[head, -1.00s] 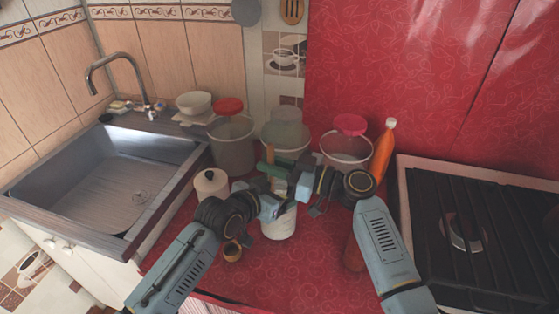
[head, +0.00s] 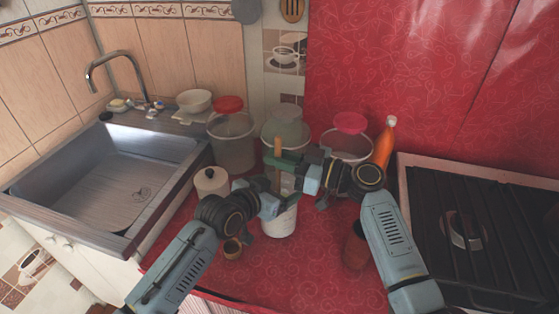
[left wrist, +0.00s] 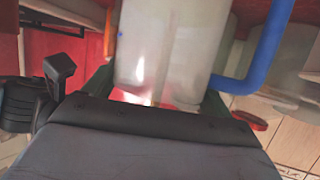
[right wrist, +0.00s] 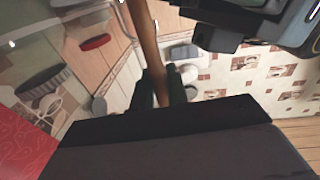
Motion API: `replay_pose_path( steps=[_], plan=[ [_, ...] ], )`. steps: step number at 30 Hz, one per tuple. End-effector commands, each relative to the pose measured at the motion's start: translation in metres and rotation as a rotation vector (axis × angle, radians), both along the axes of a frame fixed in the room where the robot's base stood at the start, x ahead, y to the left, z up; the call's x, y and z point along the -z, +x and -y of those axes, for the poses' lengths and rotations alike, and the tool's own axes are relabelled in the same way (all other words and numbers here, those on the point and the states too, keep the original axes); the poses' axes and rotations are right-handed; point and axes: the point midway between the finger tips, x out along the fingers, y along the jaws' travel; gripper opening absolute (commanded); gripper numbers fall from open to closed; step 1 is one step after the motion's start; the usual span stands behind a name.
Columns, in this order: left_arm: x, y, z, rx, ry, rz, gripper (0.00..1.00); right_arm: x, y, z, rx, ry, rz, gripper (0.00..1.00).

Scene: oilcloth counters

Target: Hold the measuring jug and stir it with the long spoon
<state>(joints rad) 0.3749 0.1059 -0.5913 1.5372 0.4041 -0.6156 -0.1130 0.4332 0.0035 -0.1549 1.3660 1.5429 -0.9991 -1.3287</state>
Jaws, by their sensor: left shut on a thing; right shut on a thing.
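The measuring jug (head: 280,222) is a pale, translucent vessel standing upright at the front of the red counter. My left gripper (head: 272,203) is shut on it. In the left wrist view the jug (left wrist: 160,50) sits between the fingers, with its blue handle (left wrist: 258,55) on the right. The long spoon (head: 278,146) has a brown wooden handle and stands nearly upright over the jug. My right gripper (head: 285,163) is shut on its handle, which also shows in the right wrist view (right wrist: 144,35). A faint brownish streak shows through the jug wall; the spoon's lower end is not clear.
A lidded white canister (head: 211,183) and a small brown cup (head: 232,249) stand left of the jug. A brown pot (head: 355,250) is near my right arm. Large tubs (head: 232,150) and an orange bottle (head: 384,145) stand behind. The sink (head: 115,170) is left, the stove (head: 470,220) right.

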Motion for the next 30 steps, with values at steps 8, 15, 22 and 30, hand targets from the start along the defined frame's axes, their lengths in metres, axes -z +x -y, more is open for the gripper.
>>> replay_pose_path(
  steps=[8,15,22,30],
  plan=[
    [0.001,0.0,0.0,0.0,0.003,-0.002,0.38,-0.027,0.0,0.0,0.0,-0.001,0.004,0.0],
    [0.001,0.0,0.0,0.0,0.003,-0.002,0.38,-0.048,0.0,0.0,-0.001,0.0,0.003,0.0],
    [0.001,0.0,0.0,0.0,0.003,-0.002,0.38,-0.069,0.0,0.0,-0.001,0.001,0.004,0.0],
    [0.001,0.0,0.0,0.0,0.003,-0.002,0.38,-0.094,0.0,0.0,-0.001,0.0,0.003,0.0]
  ],
)
